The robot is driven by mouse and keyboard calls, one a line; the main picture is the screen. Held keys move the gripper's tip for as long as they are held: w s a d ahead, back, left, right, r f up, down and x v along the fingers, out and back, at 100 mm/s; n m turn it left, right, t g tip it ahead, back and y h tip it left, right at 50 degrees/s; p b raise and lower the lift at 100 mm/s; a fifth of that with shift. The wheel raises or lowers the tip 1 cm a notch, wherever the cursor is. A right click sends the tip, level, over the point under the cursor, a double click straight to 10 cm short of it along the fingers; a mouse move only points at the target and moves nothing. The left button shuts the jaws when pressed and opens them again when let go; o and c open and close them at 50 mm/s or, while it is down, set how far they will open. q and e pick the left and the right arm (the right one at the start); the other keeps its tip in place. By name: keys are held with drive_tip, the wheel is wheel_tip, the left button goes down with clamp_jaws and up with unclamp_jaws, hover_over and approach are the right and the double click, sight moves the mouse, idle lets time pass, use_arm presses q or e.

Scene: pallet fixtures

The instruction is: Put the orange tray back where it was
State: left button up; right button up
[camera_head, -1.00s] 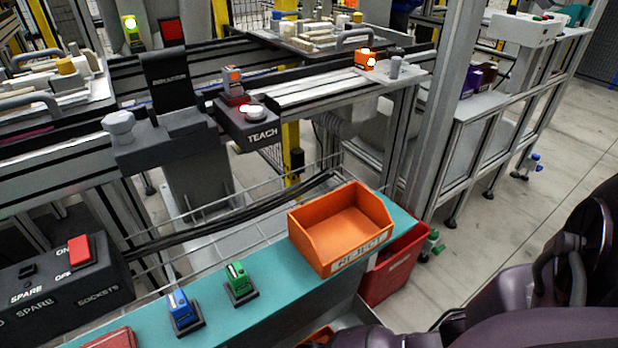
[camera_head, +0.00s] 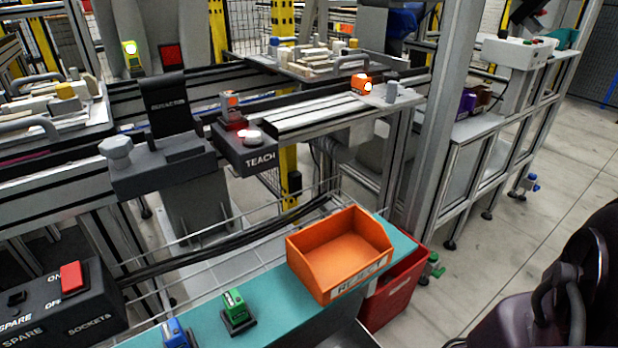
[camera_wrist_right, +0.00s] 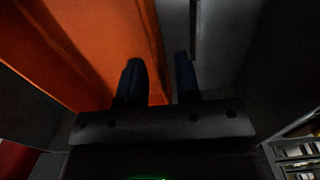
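An orange tray with a white label reading REJECT (camera_head: 312,277) stands at the right end of the teal bench top (camera_head: 270,318) in the head view. Neither gripper shows there. In the right wrist view, a large orange wall (camera_wrist_right: 112,50) fills the left side; I cannot tell whether it belongs to the labelled tray. My right gripper (camera_wrist_right: 159,72) has two dark fingers standing apart. The wall's edge runs behind the left finger and into the gap between them. Grey shows beside the right finger. Whether they grip the wall is unclear.
A red bin (camera_head: 395,290) stands below the bench's right end. A green block (camera_head: 236,308) and a blue block (camera_head: 176,335) sit left of the tray. A TEACH box (camera_head: 246,148) and metal rails lie behind. Grey floor (camera_head: 500,265) is open at right.

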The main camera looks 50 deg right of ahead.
drive_tip(key=shift+w+r, duration=0.15)
drive_tip(key=shift+r, duration=0.35)
use_arm(q)
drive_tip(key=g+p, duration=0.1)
drive_tip(key=p, duration=0.2)
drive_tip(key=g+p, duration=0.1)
drive_tip(key=p, duration=0.2)
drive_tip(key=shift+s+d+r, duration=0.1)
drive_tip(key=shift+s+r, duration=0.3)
use_arm(e)
wheel_tip(320, 180, up, 12)
